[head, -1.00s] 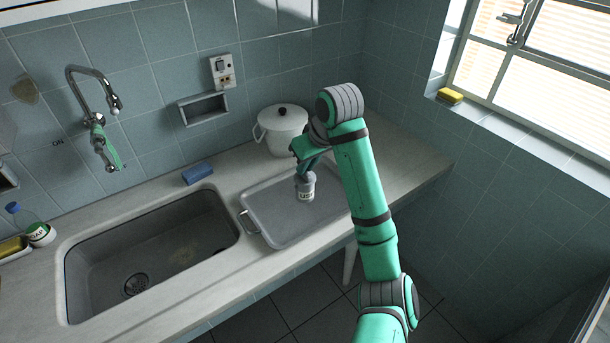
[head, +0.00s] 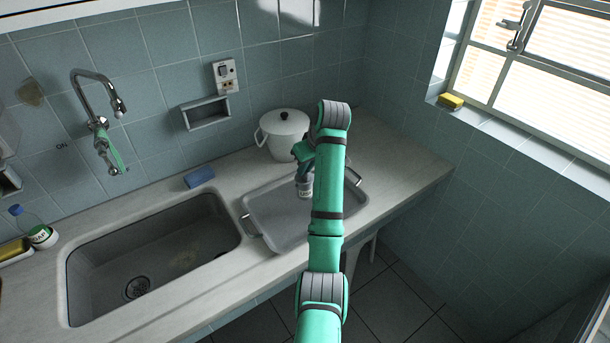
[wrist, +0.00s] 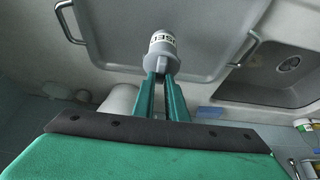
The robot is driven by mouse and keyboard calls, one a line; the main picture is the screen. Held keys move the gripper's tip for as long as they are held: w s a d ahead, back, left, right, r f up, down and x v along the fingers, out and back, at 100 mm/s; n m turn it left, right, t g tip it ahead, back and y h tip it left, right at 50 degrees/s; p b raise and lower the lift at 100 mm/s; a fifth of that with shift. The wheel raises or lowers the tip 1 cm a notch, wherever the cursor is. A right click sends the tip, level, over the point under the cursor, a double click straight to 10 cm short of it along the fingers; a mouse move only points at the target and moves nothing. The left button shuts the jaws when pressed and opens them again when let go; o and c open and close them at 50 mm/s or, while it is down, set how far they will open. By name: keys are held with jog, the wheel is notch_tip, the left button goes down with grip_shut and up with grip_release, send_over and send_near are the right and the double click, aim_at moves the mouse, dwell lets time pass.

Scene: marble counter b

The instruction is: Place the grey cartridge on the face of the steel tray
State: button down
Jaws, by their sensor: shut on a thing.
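The grey cartridge (head: 305,189) has a white label band with dark letters. It also shows in the wrist view (wrist: 163,50), at the tips of my gripper's fingers. My gripper (head: 303,174) is shut on the cartridge's narrower end, and the cartridge points down. The steel tray (head: 275,225) lies on the counter right of the sink, with a wire handle at each end. The cartridge is over the tray's face; I cannot tell whether it touches. My arm hides part of the tray in the head view. The tray also fills the upper wrist view (wrist: 120,30).
A white lidded pot (head: 284,138) stands behind the tray, close to my gripper. A blue sponge (head: 199,177) lies between the sink (head: 150,255) and the wall. A soap bottle (head: 38,232) is at far left. The counter's right end is clear.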

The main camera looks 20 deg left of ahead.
aim_at(305, 175)
jog(key=shift+w+a+f, duration=0.25)
jog(key=shift+w+f, duration=0.35)
jog(key=shift+f, duration=0.05)
notch_tip(305, 175, down, 3)
jog(key=shift+f, duration=0.1)
jog(key=shift+w+d, duration=0.1)
jog(key=shift+d, duration=0.1)
jog(key=shift+a, duration=0.1)
jog(key=c, duration=1.8)
grip_release()
jog(key=shift+a+f, duration=0.1)
jog(key=shift+o, duration=0.2)
